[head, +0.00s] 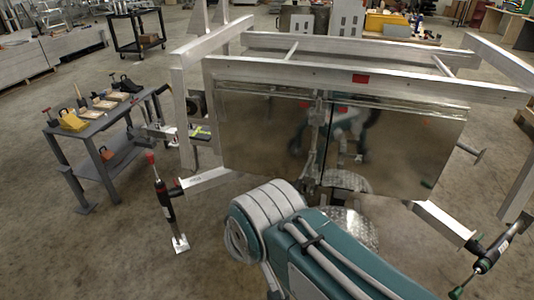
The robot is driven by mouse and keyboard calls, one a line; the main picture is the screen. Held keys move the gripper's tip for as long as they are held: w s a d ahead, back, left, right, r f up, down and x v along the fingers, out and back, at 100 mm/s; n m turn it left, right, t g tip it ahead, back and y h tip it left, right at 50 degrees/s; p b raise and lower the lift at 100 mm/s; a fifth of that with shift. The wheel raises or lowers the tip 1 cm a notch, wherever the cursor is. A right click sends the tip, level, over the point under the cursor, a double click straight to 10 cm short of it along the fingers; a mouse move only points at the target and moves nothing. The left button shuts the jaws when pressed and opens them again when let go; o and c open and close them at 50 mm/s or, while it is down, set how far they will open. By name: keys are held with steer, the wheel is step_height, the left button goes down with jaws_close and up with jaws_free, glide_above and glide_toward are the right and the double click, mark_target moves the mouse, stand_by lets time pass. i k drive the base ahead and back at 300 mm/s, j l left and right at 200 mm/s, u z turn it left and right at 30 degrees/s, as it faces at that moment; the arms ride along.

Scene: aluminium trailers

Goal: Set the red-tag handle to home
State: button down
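A jack (168,205) stands at the left front of the trailer frame, on the end of a short side arm. A red-ended handle (151,158) sticks up from its top, and its foot plate (181,244) is near the floor. A second jack (493,250) with a black and green body leans at the right front. Small red marks are also on the frame's top rail (360,79) and near the top of the panels (342,110). My teal and white arm fills the lower middle; my gripper is not visible.
The aluminium trailer frame (270,75) with shiny panels (395,150) blocks the space ahead. A grey workbench (135,112) with tools and yellow bins stands left of it. A black cart (140,47) is farther back. The floor at the lower left is clear.

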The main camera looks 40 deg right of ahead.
mark_target(312, 155)
steer(key=i+j, duration=0.8)
steer(key=j, duration=0.15)
steer(key=i+j+z, duration=0.15)
steer(key=z, duration=2)
steer(key=i+j+z, duration=0.1)
steer(key=i, duration=0.15)
